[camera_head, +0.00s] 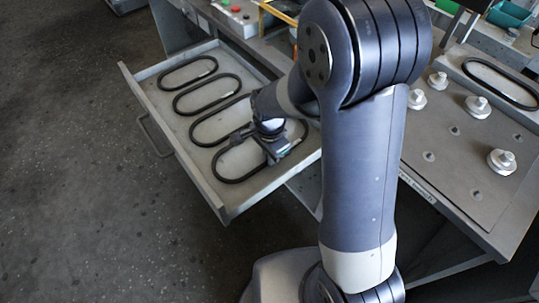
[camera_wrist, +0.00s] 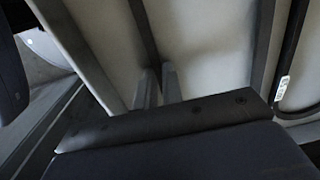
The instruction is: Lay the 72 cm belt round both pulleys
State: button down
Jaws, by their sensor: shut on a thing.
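My gripper (camera_head: 275,155) reaches down into the open drawer, at the nearest of several black belts. This belt (camera_head: 234,178) is a long loop lying on the drawer floor, partly hidden by my gripper. In the wrist view my gripper's fingers (camera_wrist: 157,88) are closed on a dark strip of belt (camera_wrist: 146,38). A black band with a white label (camera_wrist: 283,88) shows at the right there; its print is unreadable. Light metal pulleys stand on the grey plate at the right, one nearest (camera_head: 501,162), others behind (camera_head: 478,107) and (camera_head: 438,81). The belt's length cannot be read.
The drawer (camera_head: 172,164) has raised walls, and other belts (camera_head: 187,72), (camera_head: 207,95) and (camera_head: 219,119) lie farther back in it. Another black belt (camera_head: 500,83) lies beyond the plate (camera_head: 455,170). My arm hides the middle of the bench. Open floor lies at the left.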

jog(key=shift+f, duration=0.1)
jog(key=c, duration=1.5)
grip_release()
jog(key=shift+r, duration=0.2)
jog(key=shift+r+p, duration=2.95)
jog(key=shift+r, duration=0.7)
jog(key=shift+f, duration=0.1)
notch_tip(320, 180, down, 7)
jog(key=b, duration=0.5)
jog(key=shift+f+b, duration=0.15)
jog(key=shift+b, duration=0.25)
